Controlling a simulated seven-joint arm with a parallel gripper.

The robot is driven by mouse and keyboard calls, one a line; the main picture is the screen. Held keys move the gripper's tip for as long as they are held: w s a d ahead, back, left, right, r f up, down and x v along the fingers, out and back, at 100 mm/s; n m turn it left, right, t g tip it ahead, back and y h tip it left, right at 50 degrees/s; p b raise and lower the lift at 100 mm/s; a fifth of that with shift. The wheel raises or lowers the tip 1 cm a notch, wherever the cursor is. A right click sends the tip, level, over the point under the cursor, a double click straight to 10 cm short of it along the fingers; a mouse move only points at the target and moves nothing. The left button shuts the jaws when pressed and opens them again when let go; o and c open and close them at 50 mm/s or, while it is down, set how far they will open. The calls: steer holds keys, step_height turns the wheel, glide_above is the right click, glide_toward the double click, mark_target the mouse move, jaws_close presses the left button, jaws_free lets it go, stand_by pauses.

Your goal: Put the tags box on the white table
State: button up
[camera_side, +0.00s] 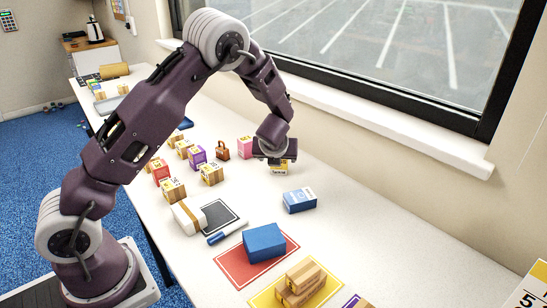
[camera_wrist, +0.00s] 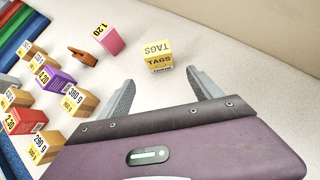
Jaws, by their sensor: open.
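The tags box (camera_wrist: 158,57) is a small yellow and white carton with "TAGS" printed on it. It stands on the white table (camera_wrist: 215,50). In the side view the tags box (camera_side: 279,169) shows just below my gripper (camera_side: 275,158), which partly hides it. In the wrist view my gripper (camera_wrist: 160,78) is open and empty, its two grey fingers pointing toward the box. The box lies just beyond the fingertips, about midway between them.
Several price-marked cartons stand farther left. A blue and white box (camera_side: 299,200) lies in front. A blue block (camera_side: 264,242) sits on a red mat (camera_side: 232,270). Table space rightward is clear.

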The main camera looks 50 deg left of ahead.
steer(key=s+d+r+n+g+h, duration=0.1)
steer(key=s+d+r+n, duration=0.3)
steer(key=s+r+n, duration=1.15)
steer(key=s+d+r+n+h, duration=0.1)
steer(key=s+d+n, duration=0.4)
steer(key=s, duration=0.5)
steer(key=s+d+r+n+h, duration=0.2)
steer(key=s+d+n+h, duration=0.2)
steer(key=s+d+n, duration=0.2)
steer(key=s+d, duration=0.2)
steer(key=s, duration=0.2)
steer(key=shift+r, duration=0.3)
